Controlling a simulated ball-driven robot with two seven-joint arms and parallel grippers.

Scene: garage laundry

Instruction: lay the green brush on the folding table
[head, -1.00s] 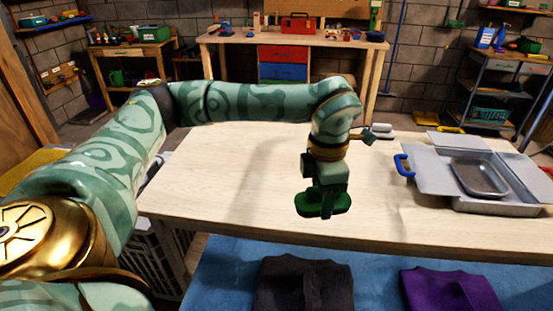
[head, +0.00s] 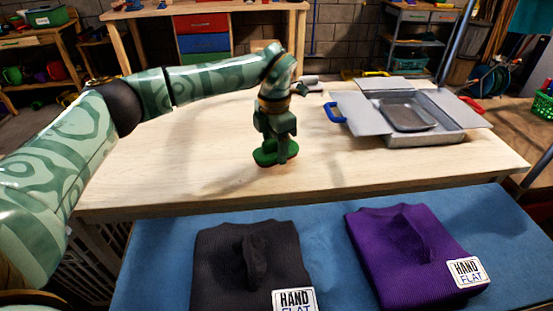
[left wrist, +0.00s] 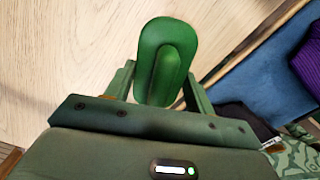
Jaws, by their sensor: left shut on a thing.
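The green brush (head: 268,158) is in my left gripper (head: 275,140), over the front middle part of the pale wooden folding table (head: 170,165). The brush's flat base is down and its handle is between the fingers. In the left wrist view the brush (left wrist: 152,50) shows from above as a rounded oval with a raised handle, and the left gripper (left wrist: 158,85) has one finger on each side of it. I cannot tell whether the base touches the tabletop. My right gripper is in neither view now.
A grey open box (head: 440,138) with flaps and a blue handle stands on the table's right part. A dark folded garment (head: 215,265) and a purple one (head: 385,250) lie on a blue surface (head: 335,270) in front. The table's left part is clear.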

